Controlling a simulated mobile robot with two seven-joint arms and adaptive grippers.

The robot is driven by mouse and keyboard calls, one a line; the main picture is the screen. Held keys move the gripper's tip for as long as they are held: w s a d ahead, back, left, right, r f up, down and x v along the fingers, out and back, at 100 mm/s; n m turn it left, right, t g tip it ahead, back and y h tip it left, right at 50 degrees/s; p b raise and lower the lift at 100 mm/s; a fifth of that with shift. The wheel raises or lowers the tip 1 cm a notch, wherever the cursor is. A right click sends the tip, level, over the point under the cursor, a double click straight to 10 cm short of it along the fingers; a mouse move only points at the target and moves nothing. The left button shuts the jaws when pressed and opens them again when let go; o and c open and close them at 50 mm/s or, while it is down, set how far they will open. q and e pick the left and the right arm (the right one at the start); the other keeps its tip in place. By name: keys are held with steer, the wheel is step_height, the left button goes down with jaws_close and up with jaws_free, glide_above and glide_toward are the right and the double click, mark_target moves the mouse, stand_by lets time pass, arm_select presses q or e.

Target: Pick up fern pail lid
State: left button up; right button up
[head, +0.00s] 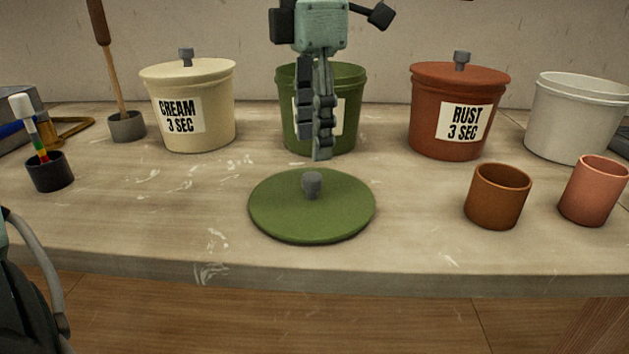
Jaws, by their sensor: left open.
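The fern pail lid (275,212) is a round green disc with a grey knob (312,185) on top. It lies flat on the workbench, near the front middle. My left gripper (318,150) hangs pointing down, just above and behind the knob in the picture, apart from the lid. It is open and empty, seen nearly edge-on, so the gap between its fingers is hard to see. The green pail (346,110) stands uncovered behind the gripper, which hides part of its label. My right gripper is not in view.
A lidded cream pail (220,105) stands left and a lidded rust pail (425,110) right. A white pail (570,120), brown cup (495,205) and pink cup (592,195) are further right. A black cup (50,173) holds a striped tool. The bench (150,225) is clear around the lid.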

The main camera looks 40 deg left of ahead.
mark_target(311, 176)
arm_select(q)
step_height(311, 176, down, 8)
steer(key=shift+a+r, duration=0.15)
stand_by(0.3)
jaws_close()
